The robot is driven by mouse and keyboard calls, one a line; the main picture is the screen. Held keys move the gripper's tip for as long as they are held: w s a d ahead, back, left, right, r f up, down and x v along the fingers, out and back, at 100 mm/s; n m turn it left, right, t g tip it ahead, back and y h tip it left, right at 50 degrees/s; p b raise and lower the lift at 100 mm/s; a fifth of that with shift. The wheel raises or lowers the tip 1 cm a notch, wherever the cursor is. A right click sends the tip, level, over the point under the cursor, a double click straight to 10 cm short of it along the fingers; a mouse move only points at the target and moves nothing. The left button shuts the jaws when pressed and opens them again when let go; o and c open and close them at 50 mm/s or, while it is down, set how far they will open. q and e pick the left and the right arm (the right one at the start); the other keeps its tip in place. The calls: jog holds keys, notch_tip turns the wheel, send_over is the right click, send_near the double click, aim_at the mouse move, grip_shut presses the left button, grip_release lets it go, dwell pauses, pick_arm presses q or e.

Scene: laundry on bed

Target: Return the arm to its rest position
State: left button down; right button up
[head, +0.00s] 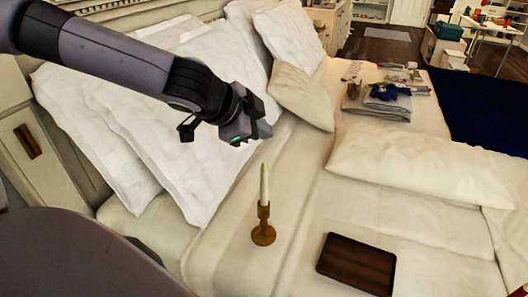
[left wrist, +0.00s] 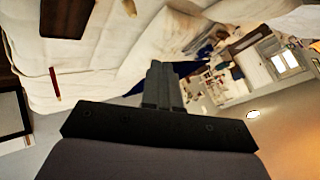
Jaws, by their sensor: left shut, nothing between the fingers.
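My left arm comes in from the upper left in the head view. Its gripper (head: 256,133) hangs in the air above the bed, in front of the white pillows and up and left of the candle. In the left wrist view the two fingers (left wrist: 160,85) lie together, shut, with nothing between them. My right gripper is in neither view.
A candle in a brown holder (head: 263,235) stands on the bed. A dark wooden tray (head: 357,264) lies to its right. White pillows (head: 150,110) lean at the headboard. Folded laundry (head: 380,100) lies farther back. A long pillow (head: 420,165) lies at right.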

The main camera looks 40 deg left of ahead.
pick_arm(q)
jog(key=shift+r, duration=0.2)
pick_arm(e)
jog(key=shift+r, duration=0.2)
pick_arm(q)
jog(key=s+a+f+n+t, duration=0.1)
jog(key=s+a+f+n, duration=0.3)
jog(key=a+f, duration=0.7)
jog(key=s+d+f+n, duration=0.1)
jog(key=s+d+f, duration=0.2)
jog(key=f, duration=0.3)
jog(key=s+d+f+n, duration=0.1)
jog(key=s+d+f, duration=0.2)
jog(key=f, duration=0.3)
jog(key=s+d+f+n, duration=0.1)
jog(key=s+d+f, duration=0.2)
jog(key=f, duration=0.4)
jog(key=shift+s+d+p, duration=0.35)
jog(key=shift+s, duration=0.1)
jog(key=s+d+f+n, duration=0.1)
jog(key=s+d+f, duration=0.2)
jog(key=d, duration=0.8)
jog(key=shift+s+f+n, duration=0.2)
jog(key=shift+n, duration=0.2)
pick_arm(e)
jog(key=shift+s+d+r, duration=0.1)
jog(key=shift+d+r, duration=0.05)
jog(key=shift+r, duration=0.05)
